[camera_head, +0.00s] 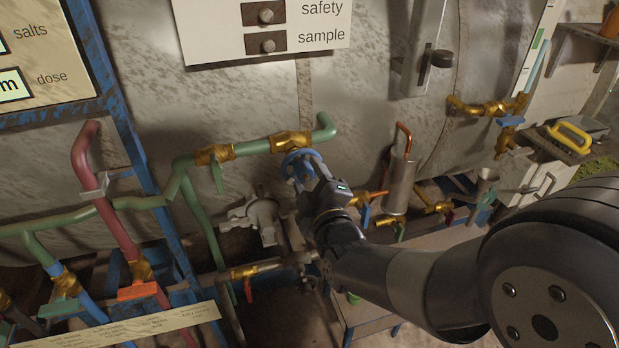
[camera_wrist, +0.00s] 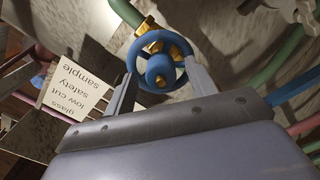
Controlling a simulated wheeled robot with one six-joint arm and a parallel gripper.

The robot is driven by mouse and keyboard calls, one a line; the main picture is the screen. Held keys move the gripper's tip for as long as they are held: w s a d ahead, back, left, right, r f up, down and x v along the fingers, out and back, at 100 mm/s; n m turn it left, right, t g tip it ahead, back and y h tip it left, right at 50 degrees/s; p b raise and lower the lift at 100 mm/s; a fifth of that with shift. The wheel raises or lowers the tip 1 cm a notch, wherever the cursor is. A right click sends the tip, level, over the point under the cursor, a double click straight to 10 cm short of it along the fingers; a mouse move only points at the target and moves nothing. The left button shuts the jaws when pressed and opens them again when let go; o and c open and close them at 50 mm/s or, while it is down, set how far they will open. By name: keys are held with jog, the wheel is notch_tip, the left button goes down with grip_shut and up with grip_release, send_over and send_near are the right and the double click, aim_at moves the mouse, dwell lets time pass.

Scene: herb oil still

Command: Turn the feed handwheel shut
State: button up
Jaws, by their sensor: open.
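The feed handwheel is most likely the blue wheel (camera_wrist: 160,62) in the wrist view, with a blue hub and a brass valve body (camera_wrist: 163,40) behind it. In the head view the blue wheel (camera_head: 298,160) sits below a brass valve (camera_head: 291,141) on a green pipe, partly hidden by my gripper. My gripper (camera_wrist: 160,88) is open. Its two fingers stand at the left and right of the wheel's near rim. Whether either finger touches the rim I cannot tell. No label naming the wheel shows beside it.
The green pipe (camera_head: 252,147) runs along the tank wall. Another brass valve (camera_head: 214,154) with a green lever is to the left. A grey metal cylinder (camera_head: 399,186) with a copper pipe stands to the right. A white sign (camera_wrist: 76,88) reads "sample, safety, low cut, glass".

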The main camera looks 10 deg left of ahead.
jog(key=c, duration=1)
jog(key=shift+o, duration=0.2)
jog(key=shift+f+b, duration=0.15)
jog(key=shift+b, duration=0.25)
